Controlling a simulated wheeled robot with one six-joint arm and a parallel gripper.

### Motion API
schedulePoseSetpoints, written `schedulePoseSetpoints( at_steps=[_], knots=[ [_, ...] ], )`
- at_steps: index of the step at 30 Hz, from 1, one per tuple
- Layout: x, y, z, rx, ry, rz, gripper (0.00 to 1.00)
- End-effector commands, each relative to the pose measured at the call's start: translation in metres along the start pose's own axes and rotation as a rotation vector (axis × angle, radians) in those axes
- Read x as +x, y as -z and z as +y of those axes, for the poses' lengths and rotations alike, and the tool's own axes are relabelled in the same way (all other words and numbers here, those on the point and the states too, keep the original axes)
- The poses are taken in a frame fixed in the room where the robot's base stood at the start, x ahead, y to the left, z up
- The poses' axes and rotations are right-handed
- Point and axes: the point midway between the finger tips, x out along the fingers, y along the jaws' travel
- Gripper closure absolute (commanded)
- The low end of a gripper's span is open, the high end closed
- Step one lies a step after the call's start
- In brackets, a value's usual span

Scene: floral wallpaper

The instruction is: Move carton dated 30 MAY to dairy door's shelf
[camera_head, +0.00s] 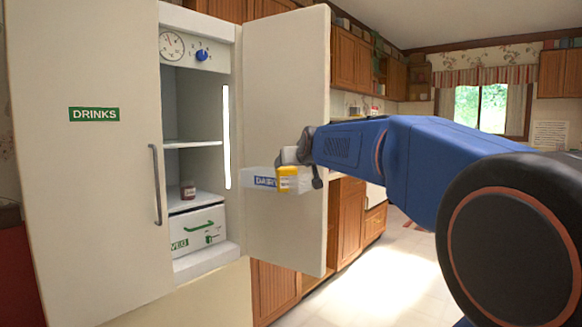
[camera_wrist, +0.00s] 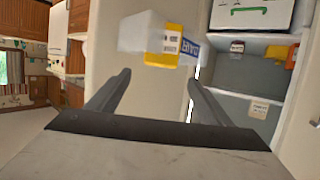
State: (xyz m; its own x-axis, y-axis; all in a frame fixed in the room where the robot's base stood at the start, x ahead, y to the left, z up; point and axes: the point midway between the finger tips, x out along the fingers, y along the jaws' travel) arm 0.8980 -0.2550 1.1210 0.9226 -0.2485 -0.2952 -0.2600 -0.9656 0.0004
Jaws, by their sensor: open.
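A yellow carton with a white label (camera_head: 288,178) sits at the bin-like shelf (camera_head: 261,181) on the inside of the open right fridge door. The shelf is see-through and bears a blue DAIRY label. The carton also shows in the wrist view (camera_wrist: 163,45), upright relative to the bin; its date is too small to read. My gripper (camera_head: 293,156) is just above the carton in the head view. In the wrist view my gripper (camera_wrist: 158,78) has its two fingers spread with nothing between them, and the carton lies beyond the tips, apart from them.
The left door marked DRINKS (camera_head: 95,114) has a long handle. Inside the fridge are a small jar (camera_head: 188,190) on a shelf and a white drawer (camera_head: 197,232) with a green handle. The wrist view also shows an orange item (camera_wrist: 277,51) and a pale tagged item (camera_wrist: 259,109).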

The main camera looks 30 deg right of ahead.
Motion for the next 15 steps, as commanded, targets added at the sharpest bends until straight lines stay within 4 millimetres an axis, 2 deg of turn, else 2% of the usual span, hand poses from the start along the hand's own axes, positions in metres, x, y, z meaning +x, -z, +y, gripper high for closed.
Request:
schedulePoseSetpoints(
  at_steps=[3,11,14,15],
  knots=[
    [-0.006,0.0,0.0,0.0,0.0,0.001,0.27],
    [-0.009,0.0,0.0,0.0,0.0,0.0,0.27],
    [-0.016,-0.01,-0.005,-0.002,0.008,-0.018,0.27],
    [-0.022,-0.019,-0.01,-0.004,0.016,-0.036,0.27]
  ],
)
